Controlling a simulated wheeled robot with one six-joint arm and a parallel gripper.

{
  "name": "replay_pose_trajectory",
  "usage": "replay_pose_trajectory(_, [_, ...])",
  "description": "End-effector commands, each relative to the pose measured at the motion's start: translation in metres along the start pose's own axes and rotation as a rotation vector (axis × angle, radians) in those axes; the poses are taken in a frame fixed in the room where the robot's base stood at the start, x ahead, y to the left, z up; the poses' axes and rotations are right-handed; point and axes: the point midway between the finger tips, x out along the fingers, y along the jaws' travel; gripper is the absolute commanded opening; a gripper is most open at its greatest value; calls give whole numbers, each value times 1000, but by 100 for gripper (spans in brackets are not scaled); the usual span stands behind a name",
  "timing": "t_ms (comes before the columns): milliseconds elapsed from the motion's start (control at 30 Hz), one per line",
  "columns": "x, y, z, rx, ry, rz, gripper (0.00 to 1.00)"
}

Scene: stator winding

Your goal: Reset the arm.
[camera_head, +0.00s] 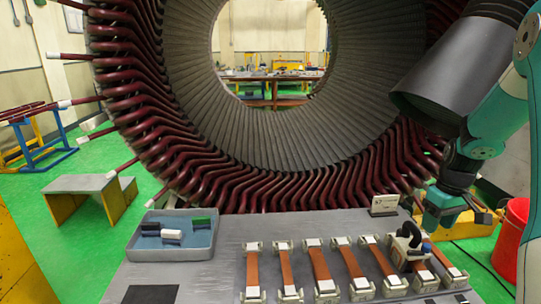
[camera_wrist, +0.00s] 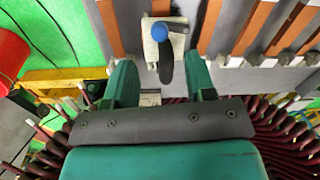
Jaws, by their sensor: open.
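My arm comes in from the right side of the head view. My gripper (camera_head: 464,212) is beside the right edge of the grey bench, in front of the stator's lower right. In the wrist view my gripper (camera_wrist: 160,72) shows two green fingers spread apart with nothing held between them. A white device with a dark handle and a blue knob (camera_head: 408,246) sits on the bench among copper strips. It also shows in the wrist view, past the fingertips (camera_wrist: 153,45), and appears apart from them.
The large stator (camera_head: 282,150) with dark red coil ends stands behind the bench (camera_head: 200,277). Several copper strips (camera_head: 318,265) lie in white clips. A blue-grey tray (camera_head: 172,254) holds small parts at left. A red bucket (camera_head: 512,240) stands at right near my arm.

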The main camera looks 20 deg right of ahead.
Motion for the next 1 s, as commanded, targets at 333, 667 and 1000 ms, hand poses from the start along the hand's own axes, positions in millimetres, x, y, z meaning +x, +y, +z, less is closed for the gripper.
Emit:
replay_pose_trajectory(333, [-44, -120, -23, -156, 63, -43, 50])
replay_pose_trajectory(667, [-103, -347, 73, -490, 115, -209, 50])
replay_pose_trajectory(1000, [-114, -410, 172, -662, 87, -308, 50])
